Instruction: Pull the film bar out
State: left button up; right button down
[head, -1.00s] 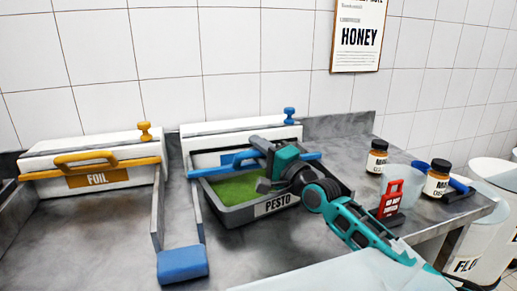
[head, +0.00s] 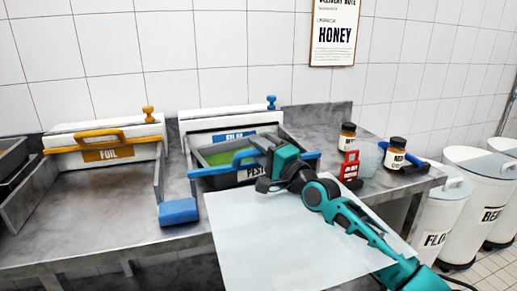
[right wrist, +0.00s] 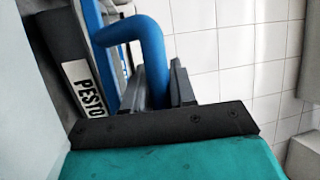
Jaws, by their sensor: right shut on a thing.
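The film bar (head: 208,172) is a blue bar with a raised blue handle (right wrist: 148,35). It lies across the front part of the grey pesto tray (head: 285,140), apart from the white film box (head: 200,128) behind. My right gripper (head: 264,160) is shut on the bar's handle. In the right wrist view its dark fingers (right wrist: 158,88) close around the handle's end. Green pesto (head: 222,157) shows between bar and box; whether film covers it I cannot tell. My left gripper is not in view.
The foil box (head: 65,135) with its yellow handle stands at left, with bare counter before it. A blue block (head: 178,211) ends the grey divider. A red stand (head: 349,168) and two dark jars (head: 347,138) are at right. White bins (head: 470,180) stand beyond the counter.

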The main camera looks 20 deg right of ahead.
jog(key=shift+s+a+f, duration=0.1)
jog(key=shift+s+f, duration=0.05)
dwell(0.3)
jog(key=c, duration=1.3)
grip_release()
jog(key=shift+s, duration=0.2)
jog(key=shift+s, duration=0.1)
jog(key=v, duration=1.2)
jog(key=shift+s+d, duration=0.3)
jog(key=shift+s, duration=0.05)
